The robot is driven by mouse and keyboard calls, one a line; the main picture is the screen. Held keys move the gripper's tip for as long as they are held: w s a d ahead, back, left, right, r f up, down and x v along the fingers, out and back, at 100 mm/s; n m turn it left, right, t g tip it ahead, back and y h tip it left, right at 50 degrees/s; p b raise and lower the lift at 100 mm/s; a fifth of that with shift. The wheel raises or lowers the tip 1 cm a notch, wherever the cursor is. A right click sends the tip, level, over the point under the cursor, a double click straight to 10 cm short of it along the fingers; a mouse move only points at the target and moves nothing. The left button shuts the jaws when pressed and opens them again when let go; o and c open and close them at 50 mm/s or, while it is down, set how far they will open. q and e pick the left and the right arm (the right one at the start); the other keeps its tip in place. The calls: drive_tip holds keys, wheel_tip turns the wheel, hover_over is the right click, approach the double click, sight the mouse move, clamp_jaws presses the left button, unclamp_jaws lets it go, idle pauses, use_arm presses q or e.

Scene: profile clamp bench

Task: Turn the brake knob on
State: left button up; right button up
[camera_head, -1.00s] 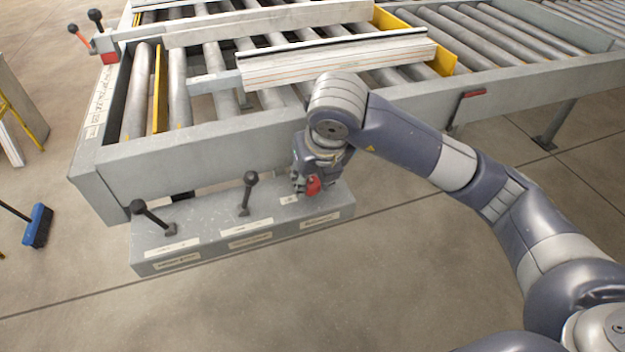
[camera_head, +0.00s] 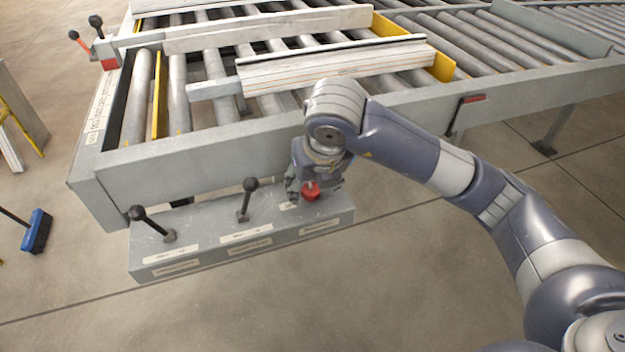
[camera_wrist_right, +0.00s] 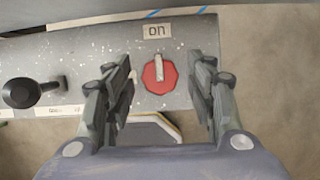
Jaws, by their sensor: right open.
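The red brake knob (camera_head: 311,190) sits on the right part of the grey control box (camera_head: 200,226). In the right wrist view the knob (camera_wrist_right: 160,75) is an octagonal red dial with a pale pointer bar, which points up toward the label "ON" (camera_wrist_right: 157,31). My right gripper (camera_wrist_right: 163,85) is open, with one finger on each side of the knob and a visible gap to it on both sides. In the head view my right gripper (camera_head: 313,186) is over the knob and partly covers it. My left gripper is not in view.
Two black-knobbed levers (camera_head: 250,186) (camera_head: 138,214) stand on the box to the left of the knob. A roller conveyor (camera_head: 200,145) with pale profiles (camera_head: 335,65) is behind the box. A blue broom (camera_head: 38,231) lies at the far left. The floor in front is clear.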

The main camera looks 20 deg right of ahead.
drive_tip(key=v, duration=1.2)
drive_tip(key=shift+s+f, duration=0.1)
